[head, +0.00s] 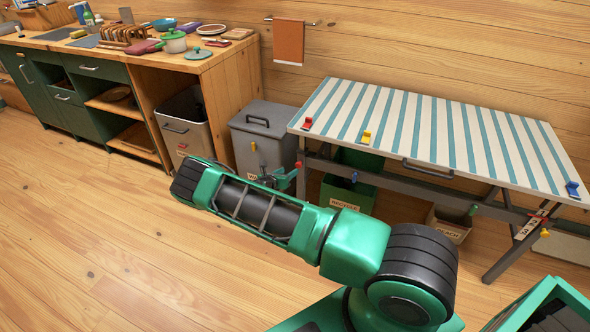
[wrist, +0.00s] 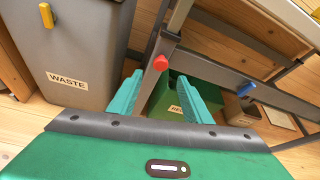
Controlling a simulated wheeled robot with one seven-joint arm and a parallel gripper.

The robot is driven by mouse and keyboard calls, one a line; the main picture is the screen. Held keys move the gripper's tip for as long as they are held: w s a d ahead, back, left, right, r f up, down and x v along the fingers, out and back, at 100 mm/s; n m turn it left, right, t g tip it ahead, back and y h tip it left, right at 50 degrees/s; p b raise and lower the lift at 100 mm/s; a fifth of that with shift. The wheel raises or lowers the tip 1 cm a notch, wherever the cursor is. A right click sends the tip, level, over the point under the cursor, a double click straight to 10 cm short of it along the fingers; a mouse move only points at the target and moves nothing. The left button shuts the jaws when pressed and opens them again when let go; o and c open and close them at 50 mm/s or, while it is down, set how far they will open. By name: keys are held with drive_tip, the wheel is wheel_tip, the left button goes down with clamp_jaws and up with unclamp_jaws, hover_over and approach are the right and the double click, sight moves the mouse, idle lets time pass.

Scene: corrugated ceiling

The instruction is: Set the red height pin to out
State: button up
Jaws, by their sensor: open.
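The red height pin (wrist: 161,62) is a round red knob on the grey leg frame of the striped table (head: 440,128). It also shows in the head view (head: 298,164), close to my gripper (head: 284,178). In the wrist view my gripper (wrist: 160,82) is open, with its two teal fingers apart and nothing between them. The red knob appears just beyond the fingertips, roughly between them; I cannot tell the exact gap. The pin's shaft is not clearly visible.
A grey waste bin (wrist: 60,50) with a yellow tab stands left of the fingers. A green box (head: 347,195) sits under the table, near a blue knob (wrist: 246,89) on the crossbar. Red (head: 307,124) and yellow (head: 366,137) clips sit on the tabletop edge. The floor in front is clear.

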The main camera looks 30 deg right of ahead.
sight(298, 166)
drive_tip(key=x, duration=0.9)
drive_tip(key=shift+d, duration=0.2)
